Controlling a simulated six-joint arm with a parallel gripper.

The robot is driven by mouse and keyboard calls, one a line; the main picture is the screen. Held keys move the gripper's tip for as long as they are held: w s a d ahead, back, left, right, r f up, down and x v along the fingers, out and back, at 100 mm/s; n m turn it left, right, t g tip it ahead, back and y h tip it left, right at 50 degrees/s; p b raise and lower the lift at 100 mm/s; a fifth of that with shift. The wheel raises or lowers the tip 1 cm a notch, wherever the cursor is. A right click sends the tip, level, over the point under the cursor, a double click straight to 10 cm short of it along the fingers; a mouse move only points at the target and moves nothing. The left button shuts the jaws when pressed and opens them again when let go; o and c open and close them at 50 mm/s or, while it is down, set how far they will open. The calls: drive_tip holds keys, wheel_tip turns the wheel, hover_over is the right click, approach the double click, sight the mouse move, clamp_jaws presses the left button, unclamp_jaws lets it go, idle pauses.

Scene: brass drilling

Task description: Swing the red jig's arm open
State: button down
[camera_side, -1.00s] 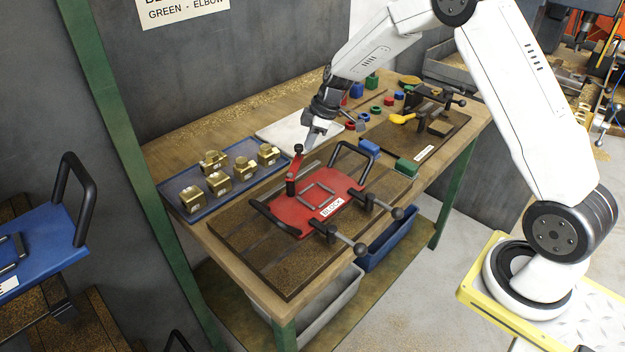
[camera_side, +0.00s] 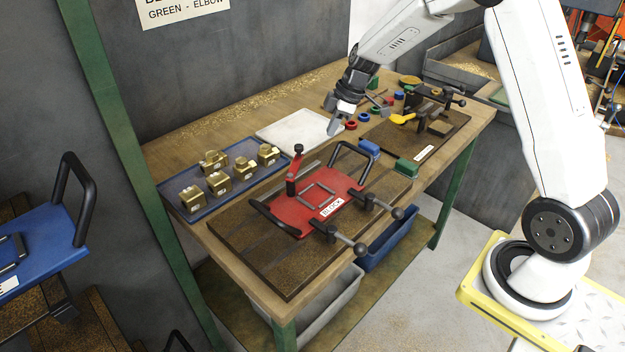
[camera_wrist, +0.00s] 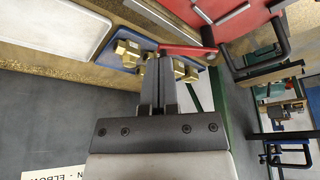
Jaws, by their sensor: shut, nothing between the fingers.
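The red jig (camera_side: 325,190), marked BLOCK, is on a dark slotted plate on the bench. Its red arm (camera_side: 294,172) stands at the plate's rear left corner, with a black knob at its far end. The arm points away from the jig's middle, leaving the rectangular recess uncovered. In the wrist view the red arm (camera_wrist: 185,50) reaches left from the red plate (camera_wrist: 250,22), towards the brass parts. My gripper (camera_side: 331,130) is shut and empty, above the bench behind and right of the arm, apart from it. Its closed fingers show in the wrist view (camera_wrist: 158,64).
A blue tray (camera_side: 226,202) holds several brass parts left of the jig. A white board (camera_side: 290,130) lies behind it. Black handles (camera_side: 352,160) rise from the jig's sides, and clamps (camera_side: 362,208) sit at its front. A second fixture (camera_side: 425,140) stands at right.

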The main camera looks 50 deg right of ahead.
drive_tip(key=shift+v, duration=3)
drive_tip(key=shift+s+a, duration=0.15)
drive_tip(key=s+a+f+m+h, duration=0.1)
drive_tip(key=s+a+f+m, duration=0.2)
drive_tip(key=s+a, duration=0.3)
drive_tip(key=s+a+f+m+h, duration=0.2)
drive_tip(key=s+a+m, duration=0.4)
drive_tip(key=s, duration=0.7)
drive_tip(key=shift+s+f+m, duration=0.2)
drive_tip(key=shift+f+m, duration=0.1)
drive_tip(key=shift+f, duration=0.1)
